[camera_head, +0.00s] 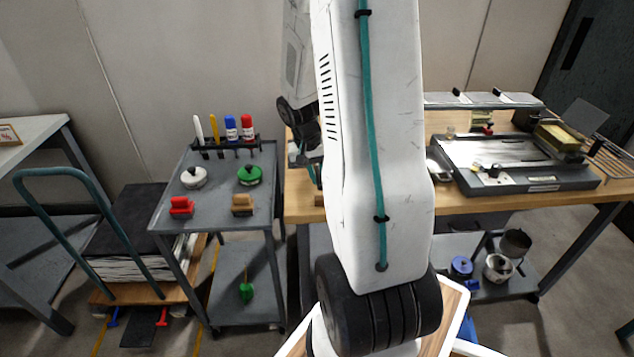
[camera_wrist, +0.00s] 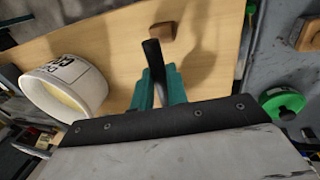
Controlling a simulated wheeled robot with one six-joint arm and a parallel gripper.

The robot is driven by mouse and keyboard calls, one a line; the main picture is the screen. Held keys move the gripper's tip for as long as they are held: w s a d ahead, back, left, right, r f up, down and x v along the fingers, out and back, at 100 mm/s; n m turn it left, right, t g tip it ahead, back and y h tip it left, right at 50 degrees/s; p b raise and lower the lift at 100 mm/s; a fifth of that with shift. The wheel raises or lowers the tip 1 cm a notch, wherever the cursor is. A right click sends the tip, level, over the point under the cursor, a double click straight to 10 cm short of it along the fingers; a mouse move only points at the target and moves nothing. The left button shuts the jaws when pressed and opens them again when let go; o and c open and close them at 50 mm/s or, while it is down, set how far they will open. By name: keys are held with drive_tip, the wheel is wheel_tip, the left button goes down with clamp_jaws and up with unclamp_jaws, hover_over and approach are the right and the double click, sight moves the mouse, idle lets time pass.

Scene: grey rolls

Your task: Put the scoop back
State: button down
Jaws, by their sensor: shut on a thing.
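In the wrist view, my gripper (camera_wrist: 158,85) has its teal fingers shut on a black handle (camera_wrist: 152,55), which I take to be the scoop's. The scoop's bowl is not visible. The handle is over the wooden table (camera_wrist: 110,45). A white tub (camera_wrist: 92,100) with dark lettering is left of the fingers, apart from them. A small wooden block (camera_wrist: 163,32) is beyond the handle. In the head view, my arm hides most of this area, and only a bit of my gripper (camera_head: 315,172) shows beside it, over the left end of the wooden table (camera_head: 300,212).
Left of the table, a grey cart (camera_head: 215,222) holds a rack of pens and bottles (camera_head: 228,146), white (camera_head: 194,178) and green (camera_head: 249,176) round items, and red (camera_head: 181,208) and tan (camera_head: 242,204) blocks. A large grey tray device (camera_head: 530,184) takes up the table's right side.

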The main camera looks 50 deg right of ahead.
drive_tip(key=shift+w+a+x, duration=0.1)
drive_tip(key=shift+x, duration=0.55)
drive_tip(key=shift+w+a+x, duration=0.1)
drive_tip(key=shift+x, duration=0.55)
drive_tip(key=shift+f, duration=0.2)
drive_tip(key=c, duration=1.4)
unclamp_jaws()
drive_tip(key=v, duration=1.2)
drive_tip(key=s+a+r+n+t, duration=0.1)
drive_tip(key=a+r+n, duration=0.1)
drive_tip(key=a+r, duration=0.4)
drive_tip(key=s+a+r+n, duration=0.1)
drive_tip(key=a+r+n, duration=0.15)
drive_tip(key=a, duration=0.55)
drive_tip(key=s+a+r+n, duration=0.1)
drive_tip(key=s+a, duration=0.3)
drive_tip(key=a, duration=0.1)
drive_tip(key=s+a+r+n+t+y, duration=0.1)
drive_tip(key=s+a+r+n, duration=0.1)
drive_tip(key=s+a, duration=0.2)
drive_tip(key=s+a+r+n+t, duration=0.1)
drive_tip(key=s+a+n, duration=0.1)
drive_tip(key=s+a, duration=0.2)
drive_tip(key=shift+s+a+r+n+y, duration=0.1)
drive_tip(key=shift+a+r+n+y, duration=0.1)
drive_tip(key=shift+a, duration=0.25)
drive_tip(key=shift+s+a+r+n+y, duration=0.1)
drive_tip(key=shift+s+a+r+y, duration=0.1)
drive_tip(key=shift+a, duration=0.2)
